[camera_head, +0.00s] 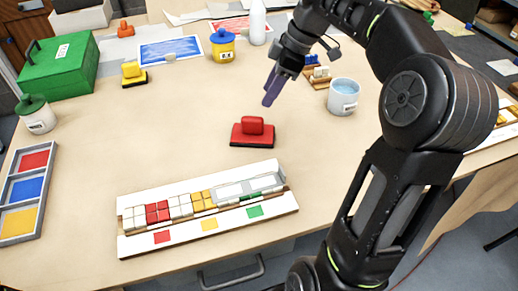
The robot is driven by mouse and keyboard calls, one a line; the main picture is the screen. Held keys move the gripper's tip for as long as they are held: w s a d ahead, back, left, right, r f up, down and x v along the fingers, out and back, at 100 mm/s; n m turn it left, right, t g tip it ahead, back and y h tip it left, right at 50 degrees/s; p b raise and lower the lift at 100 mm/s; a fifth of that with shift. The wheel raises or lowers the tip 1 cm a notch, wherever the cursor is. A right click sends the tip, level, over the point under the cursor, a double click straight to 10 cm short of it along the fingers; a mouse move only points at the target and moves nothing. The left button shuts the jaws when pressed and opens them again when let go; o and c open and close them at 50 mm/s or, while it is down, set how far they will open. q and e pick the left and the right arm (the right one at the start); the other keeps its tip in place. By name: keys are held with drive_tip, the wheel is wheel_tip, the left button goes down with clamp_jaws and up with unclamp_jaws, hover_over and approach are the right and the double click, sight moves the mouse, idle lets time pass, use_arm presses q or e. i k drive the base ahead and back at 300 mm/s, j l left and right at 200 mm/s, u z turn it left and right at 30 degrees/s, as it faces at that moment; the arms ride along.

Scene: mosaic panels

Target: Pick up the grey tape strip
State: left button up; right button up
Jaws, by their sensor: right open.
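A pale grey strip (232,190), which looks like the grey tape strip, lies along the right half of the mosaic panel (137,246). Its right end partly covers the tiles there, and a little green shows at its lower edge. White, red and yellow tiles sit in the row to its left. My right gripper (270,92), with purple fingers, is open and empty. It hangs over the table behind the red-handled block (252,126), well away from the strip. My left gripper is not in view.
A paint tray (12,193) with red, blue and yellow wells stands at the left edge. The table around the red block is clear.

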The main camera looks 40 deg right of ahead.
sight(267, 182)
drive_tip(key=k+j+z, duration=0.15)
drive_tip(key=j, duration=0.25)
drive_tip(key=k+j+z, duration=0.15)
drive_tip(key=j, duration=0.25)
drive_tip(key=k+j+z, duration=0.15)
drive_tip(key=j, duration=0.25)
drive_tip(key=k+j+z, duration=0.15)
drive_tip(key=k+j, duration=0.15)
